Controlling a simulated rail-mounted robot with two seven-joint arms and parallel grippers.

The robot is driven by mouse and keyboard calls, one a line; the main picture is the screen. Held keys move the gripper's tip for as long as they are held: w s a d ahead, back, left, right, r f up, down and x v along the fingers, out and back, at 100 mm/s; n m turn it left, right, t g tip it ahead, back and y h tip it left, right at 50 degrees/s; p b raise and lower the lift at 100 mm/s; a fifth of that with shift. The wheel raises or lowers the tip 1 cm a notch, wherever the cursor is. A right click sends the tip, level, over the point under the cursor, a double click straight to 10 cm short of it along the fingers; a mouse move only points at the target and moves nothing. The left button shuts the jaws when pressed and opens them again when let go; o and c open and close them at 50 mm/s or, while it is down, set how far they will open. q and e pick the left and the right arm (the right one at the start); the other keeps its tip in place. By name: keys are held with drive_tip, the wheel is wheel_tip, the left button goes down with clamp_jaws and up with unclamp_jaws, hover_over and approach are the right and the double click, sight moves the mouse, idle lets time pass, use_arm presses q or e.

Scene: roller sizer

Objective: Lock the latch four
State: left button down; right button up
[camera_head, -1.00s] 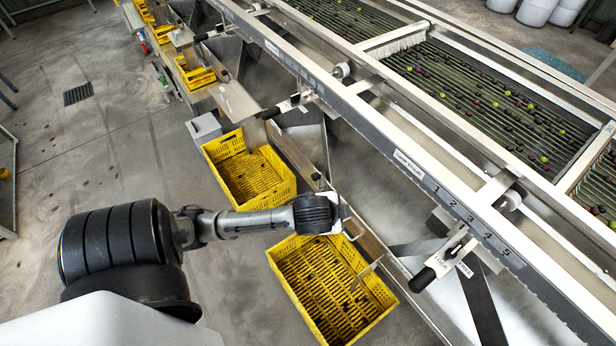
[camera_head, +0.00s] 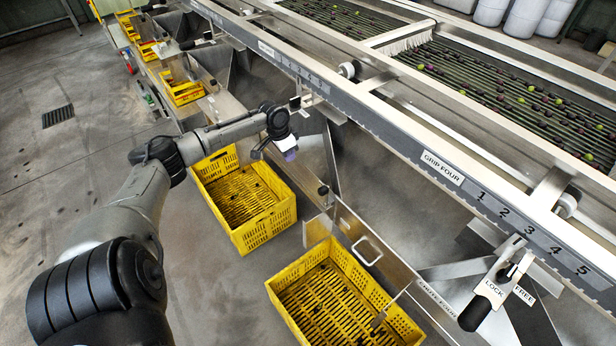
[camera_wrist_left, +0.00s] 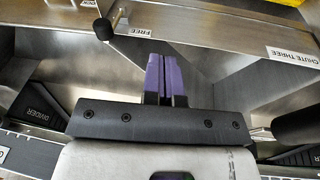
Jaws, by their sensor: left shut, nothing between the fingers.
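The latch at grip four is at the right of the head view, under the "GRIP FOUR" label (camera_head: 443,168) and its numbered scale. Its black handle (camera_head: 475,312) slants down to the left, beside the "LOCK" label (camera_head: 494,287); the "FREE" label (camera_head: 525,296) is to its right. My left gripper (camera_head: 289,154) is well left of this latch, above the yellow crates. In the left wrist view its purple fingers (camera_wrist_left: 161,75) are shut and empty. Beyond them are a black knob (camera_wrist_left: 104,28) and another "FREE" label (camera_wrist_left: 134,29), apart from the fingers. My right gripper is not in view.
Yellow crates stand below the chutes, one in the middle (camera_head: 240,231) and one nearer (camera_head: 285,299). A metal gate with a handle (camera_head: 368,250) lies between my left gripper and latch four. The long steel rail (camera_head: 400,140) runs diagonally. Floor at left is clear.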

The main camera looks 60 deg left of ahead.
use_arm(q)
drive_tip(key=w+t+h, duration=0.1)
drive_tip(key=t+h, duration=0.1)
drive_tip(key=h, duration=0.1)
drive_tip(key=shift+w+r+t, duration=0.25)
drive_tip(key=shift+w+t, duration=0.15)
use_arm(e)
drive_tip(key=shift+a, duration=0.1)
use_arm(q)
drive_tip(key=shift+a, duration=0.1)
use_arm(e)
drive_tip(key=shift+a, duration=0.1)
use_arm(q)
drive_tip(key=w+d+f+b, duration=0.3)
drive_tip(key=w+d+f, duration=0.1)
drive_tip(key=d+f, duration=0.3)
wheel_tip(320, 180, down, 2)
drive_tip(key=shift+w+d+f, duration=0.2)
drive_tip(key=shift+w+f, duration=0.05)
drive_tip(key=shift+w, duration=0.1)
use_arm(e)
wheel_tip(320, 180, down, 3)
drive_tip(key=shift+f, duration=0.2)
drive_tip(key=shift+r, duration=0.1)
